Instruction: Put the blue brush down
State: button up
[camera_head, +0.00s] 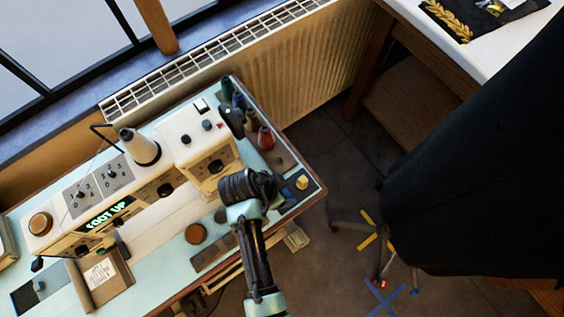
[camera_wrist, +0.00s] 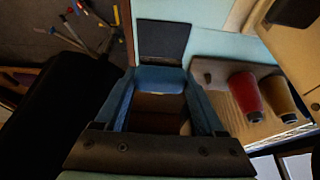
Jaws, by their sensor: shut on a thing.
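The blue brush (camera_wrist: 160,77) shows in the wrist view as a blue piece across the space between the fingertips of my gripper (camera_wrist: 160,84). My gripper is shut on it, with a finger on either side. Most of the brush's shape is hidden or dark in this view. In the head view my gripper (camera_head: 272,192) is over the right end of the pale blue sewing table (camera_head: 205,245). I cannot make out the brush clearly there. I cannot tell whether the brush touches the table.
A white sewing machine (camera_head: 145,185) stands on the table, left of my gripper. A red thread spool (camera_head: 266,138) stands near the back right edge and also shows in the wrist view (camera_wrist: 245,94). A black draped form (camera_head: 480,170) fills the right. A radiator (camera_head: 290,60) is behind.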

jog(key=shift+w+f, duration=0.1)
jog(key=shift+f, duration=2.3)
jog(key=shift+f, duration=0.1)
jog(key=o, duration=1.3)
jog(key=v, duration=1.2)
jog(key=shift+d, duration=0.1)
